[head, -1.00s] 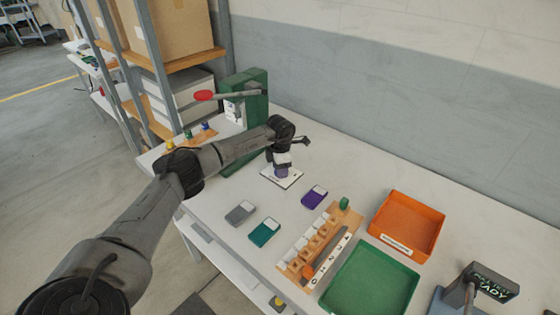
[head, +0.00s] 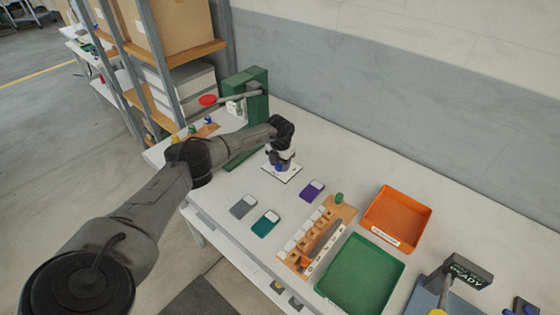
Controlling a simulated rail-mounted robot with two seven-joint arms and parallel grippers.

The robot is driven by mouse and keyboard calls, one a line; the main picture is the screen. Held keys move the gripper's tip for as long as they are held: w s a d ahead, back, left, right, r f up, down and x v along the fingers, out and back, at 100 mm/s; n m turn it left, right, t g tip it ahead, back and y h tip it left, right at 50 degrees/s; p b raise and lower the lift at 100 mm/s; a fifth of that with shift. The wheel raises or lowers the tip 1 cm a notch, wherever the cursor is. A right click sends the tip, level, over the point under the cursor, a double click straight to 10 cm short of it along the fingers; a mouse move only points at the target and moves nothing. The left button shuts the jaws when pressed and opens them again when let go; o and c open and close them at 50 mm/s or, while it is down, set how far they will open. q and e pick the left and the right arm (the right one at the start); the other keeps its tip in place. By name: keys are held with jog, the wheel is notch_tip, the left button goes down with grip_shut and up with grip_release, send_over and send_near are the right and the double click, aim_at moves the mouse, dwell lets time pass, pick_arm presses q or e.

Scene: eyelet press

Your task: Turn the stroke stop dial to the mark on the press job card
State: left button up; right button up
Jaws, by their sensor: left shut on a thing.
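The stroke stop dial (head: 279,168) is a small blue-purple knob on a white plate (head: 290,176), lying on the bench beside the green press (head: 257,108). My left gripper (head: 280,164) points down over the plate and is shut on the dial, hiding most of it. The dial's marks are too small to read. A small white panel (head: 234,106) shows on the press, but I cannot tell whether it is the job card. My right gripper is not in view.
Grey (head: 243,206), teal (head: 265,223) and purple (head: 312,190) pieces lie in front of the plate. A wooden rack (head: 340,215), an orange tray (head: 397,215) and a green tray (head: 360,275) stand to the right. The bench behind the dial is clear.

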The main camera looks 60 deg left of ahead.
aim_at(280, 163)
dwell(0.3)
pick_arm(q)
jog(key=o, duration=0.9)
notch_tip(280, 163, up, 14)
jog(key=shift+f+p, duration=0.1)
jog(key=shift+p, duration=0.9)
